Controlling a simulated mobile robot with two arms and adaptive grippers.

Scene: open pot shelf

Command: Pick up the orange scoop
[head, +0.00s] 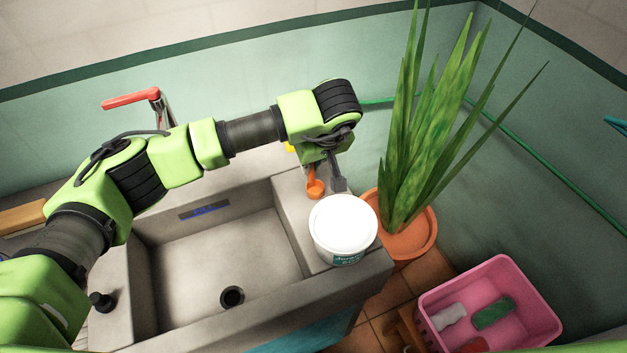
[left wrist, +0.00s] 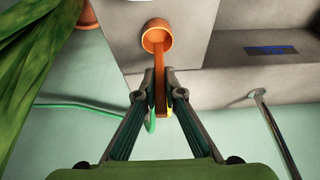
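The orange scoop (head: 315,188) is at the sink's right ledge, close behind the white tub. In the left wrist view the scoop (left wrist: 157,38) shows its round cup at the top, with its handle running down between my fingers. My left gripper (head: 327,181) points down from above. In the left wrist view the left gripper (left wrist: 160,84) has its fingertips close in on both sides of the handle and looks shut on it. Whether the cup touches the ledge cannot be told. My right gripper is not in view.
A white tub (head: 343,224) stands on the ledge in front of the scoop. The sink basin (head: 215,262) is empty, with a red-handled tap (head: 132,100) behind it. A potted plant (head: 404,236) stands to the right. A pink crate (head: 540,318) sits lower right.

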